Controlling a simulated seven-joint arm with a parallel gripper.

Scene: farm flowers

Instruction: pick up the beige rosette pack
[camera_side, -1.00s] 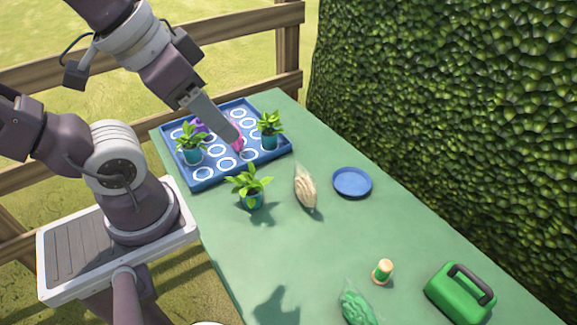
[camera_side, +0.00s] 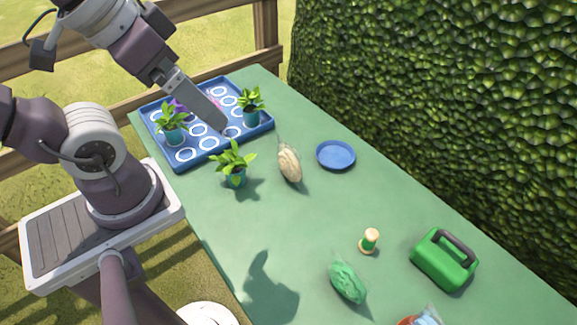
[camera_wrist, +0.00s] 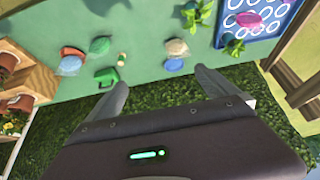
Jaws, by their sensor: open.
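The beige rosette pack (camera_side: 289,165) lies on the green table between a potted plant and a blue saucer. It also shows in the wrist view (camera_wrist: 177,47), beyond my fingers and just above the blue saucer there. My gripper (camera_side: 219,127) is over the front of the blue tray in the side view, up and left of the pack and apart from it. In the wrist view my gripper (camera_wrist: 163,78) has its two fingers spread wide with nothing between them. In the side view the fingers overlap.
The blue tray (camera_side: 182,163) with white rings holds potted plants (camera_side: 251,105). A loose potted plant (camera_side: 235,165) stands left of the pack, the blue saucer (camera_side: 336,155) right of it. A green pack (camera_side: 347,283), a small green-and-beige object (camera_side: 369,241) and a green case (camera_side: 444,260) are further forward.

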